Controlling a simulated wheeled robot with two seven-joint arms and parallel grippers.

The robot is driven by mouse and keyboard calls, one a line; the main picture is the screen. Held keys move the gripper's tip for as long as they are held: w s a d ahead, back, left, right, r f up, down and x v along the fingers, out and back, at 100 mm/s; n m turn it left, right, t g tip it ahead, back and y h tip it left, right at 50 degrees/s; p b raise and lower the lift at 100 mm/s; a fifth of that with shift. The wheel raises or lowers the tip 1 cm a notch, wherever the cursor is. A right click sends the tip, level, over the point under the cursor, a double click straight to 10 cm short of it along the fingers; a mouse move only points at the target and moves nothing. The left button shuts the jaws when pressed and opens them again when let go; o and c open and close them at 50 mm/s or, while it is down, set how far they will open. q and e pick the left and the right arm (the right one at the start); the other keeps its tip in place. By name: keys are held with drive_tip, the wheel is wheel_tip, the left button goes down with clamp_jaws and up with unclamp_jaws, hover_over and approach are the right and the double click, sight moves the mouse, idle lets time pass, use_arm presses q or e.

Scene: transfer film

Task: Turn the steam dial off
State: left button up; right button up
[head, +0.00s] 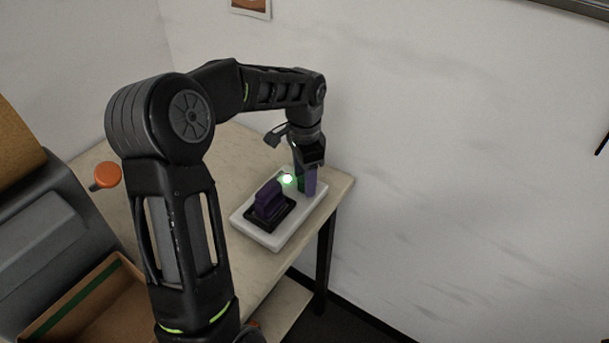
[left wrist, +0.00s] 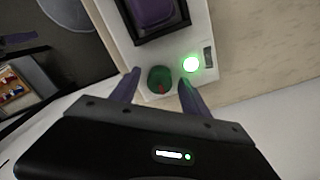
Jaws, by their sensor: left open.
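The steam dial (left wrist: 160,79) is a round green knob with a red mark, on a white base plate (head: 299,214). In the left wrist view it sits between the two purple fingers of my left gripper (head: 306,187), which is open around it. Whether the fingers touch it is unclear. A lit green lamp (left wrist: 190,64) is beside the dial and also glows in the head view (head: 288,180). A purple block in a black frame (head: 268,200) is on the same plate. In the head view the dial is mostly hidden by my fingers. My right gripper is out of view.
The plate lies near the front corner of a pale table (head: 234,150), close to a white wall (head: 450,160).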

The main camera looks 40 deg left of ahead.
use_arm(q)
drive_tip(key=shift+f, duration=0.1)
drive_tip(key=shift+c, duration=0.4)
clamp_jaws()
